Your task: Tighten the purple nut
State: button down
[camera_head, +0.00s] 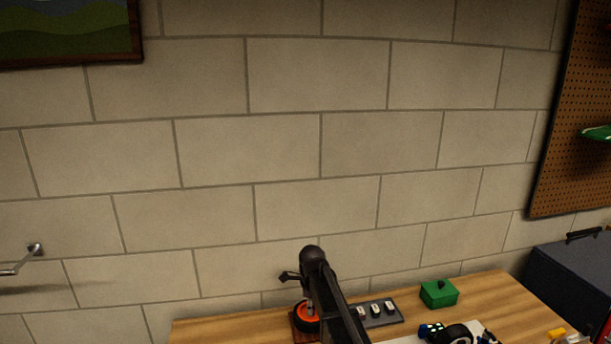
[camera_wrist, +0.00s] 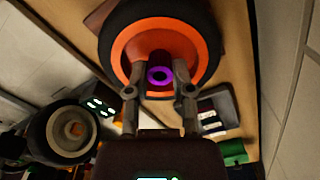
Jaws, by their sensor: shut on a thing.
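The purple nut (camera_wrist: 160,76) sits at the centre of an orange wheel (camera_wrist: 126,47) with a black tyre, in the wrist view. The two fingers of my gripper (camera_wrist: 158,82) reach in on the left and right sides of the nut and are shut on it. Exact finger contact is hard to see. In the head view the orange wheel (camera_head: 305,320) lies on a wooden base at the table's back edge. My arm stands over it and hides part of it, and the nut cannot be made out there.
A grey tray (camera_head: 384,313) with white-topped pieces lies right of the wheel, with a green box (camera_head: 438,293) beyond it. Car parts with a black wheel (camera_head: 459,335) lie at the front right. A dark blue case (camera_head: 570,275) stands at the far right. A block wall rises behind the table.

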jog(key=shift+m, duration=0.3)
jog(key=shift+c, duration=2)
grip_release()
jog(key=shift+c, duration=1)
jog(key=shift+r, duration=0.25)
